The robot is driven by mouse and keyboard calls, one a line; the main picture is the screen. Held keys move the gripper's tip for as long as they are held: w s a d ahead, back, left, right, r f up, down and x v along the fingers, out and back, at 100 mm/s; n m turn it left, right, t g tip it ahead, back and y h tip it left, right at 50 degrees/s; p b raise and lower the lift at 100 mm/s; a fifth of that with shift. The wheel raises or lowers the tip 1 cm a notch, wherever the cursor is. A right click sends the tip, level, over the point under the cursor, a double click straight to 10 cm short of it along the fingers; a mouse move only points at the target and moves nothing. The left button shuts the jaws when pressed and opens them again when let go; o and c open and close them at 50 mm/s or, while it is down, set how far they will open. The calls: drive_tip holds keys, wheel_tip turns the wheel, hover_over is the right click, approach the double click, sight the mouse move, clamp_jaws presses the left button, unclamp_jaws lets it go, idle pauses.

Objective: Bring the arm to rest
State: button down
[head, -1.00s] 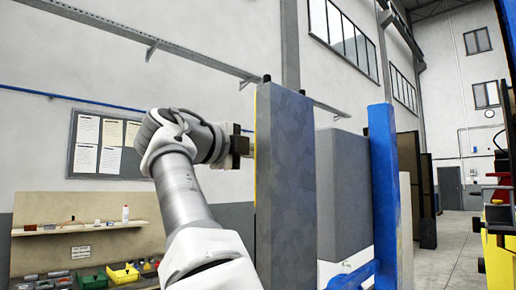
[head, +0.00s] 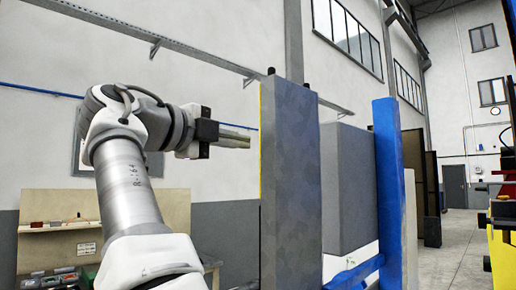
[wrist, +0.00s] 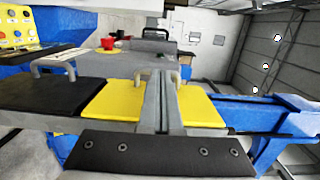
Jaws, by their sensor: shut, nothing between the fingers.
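My gripper (head: 236,138) is at the end of my raised arm in the head view, its pale fingers together and pointing right. The fingertips appear close beside the left edge of a tall grey panel (head: 290,180); the exact gap cannot be told. In the wrist view my gripper (wrist: 161,85) shows as two grey fingers side by side, shut with nothing between them, above a dark bolted plate.
A blue post (head: 388,190) and grey block (head: 347,190) stand right of the panel. The wrist view shows a yellow plate (wrist: 200,107), a black plate (wrist: 40,95) with a handle, a button panel (wrist: 16,30) and a blue beam (wrist: 250,112). Open floor (head: 455,250) lies at right.

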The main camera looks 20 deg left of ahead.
drive_tip(key=v, duration=0.9)
drive_tip(key=shift+s+p, duration=0.15)
drive_tip(key=shift+p, duration=0.2)
drive_tip(key=shift+s+a, duration=0.1)
